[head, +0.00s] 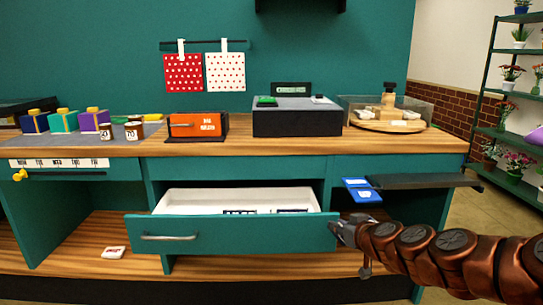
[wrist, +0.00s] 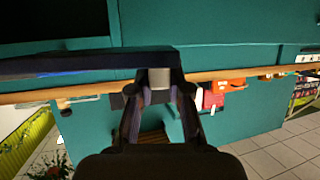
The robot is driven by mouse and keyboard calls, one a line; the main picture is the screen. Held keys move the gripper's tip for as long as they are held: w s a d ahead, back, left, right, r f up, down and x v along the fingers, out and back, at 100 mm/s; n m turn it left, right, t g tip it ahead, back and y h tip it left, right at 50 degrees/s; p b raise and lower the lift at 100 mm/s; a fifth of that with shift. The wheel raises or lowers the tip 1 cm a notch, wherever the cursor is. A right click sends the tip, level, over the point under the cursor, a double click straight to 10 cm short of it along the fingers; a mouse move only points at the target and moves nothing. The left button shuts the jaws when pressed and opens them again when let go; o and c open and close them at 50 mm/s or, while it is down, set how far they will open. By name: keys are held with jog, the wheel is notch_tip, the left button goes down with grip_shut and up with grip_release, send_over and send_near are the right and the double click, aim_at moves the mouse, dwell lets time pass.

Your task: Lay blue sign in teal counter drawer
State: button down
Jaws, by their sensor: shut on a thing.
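The blue sign (head: 362,191), with white marks, is at the left end of a dark ledge under the counter's right side. My gripper (head: 345,226) is just below it, by the drawer front's right end. In the wrist view the fingers (wrist: 160,88) are shut around a small pale grey piece at the end of a dark slab with a blue strip. The teal counter drawer (head: 250,234) is pulled open. Its white inside holds dark-and-white flat items at the front.
The dark ledge (head: 425,182) juts out to the right of the sign. An orange box (head: 197,126), a dark grey block (head: 297,122) and a clear bin (head: 420,108) stand on the wooden top. A small white item (head: 114,252) lies on the lower shelf. The drawer's rear looks free.

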notch_tip(320, 180, up, 26)
jog(key=p, duration=2.5)
notch_tip(320, 180, down, 13)
jog(key=w+m+h, duration=0.2)
jog(key=m+h, duration=0.1)
jog(key=h, duration=0.1)
jog(key=shift+w+f+t, duration=0.15)
jog(key=shift+w+t, duration=0.2)
jog(key=shift+t, duration=0.05)
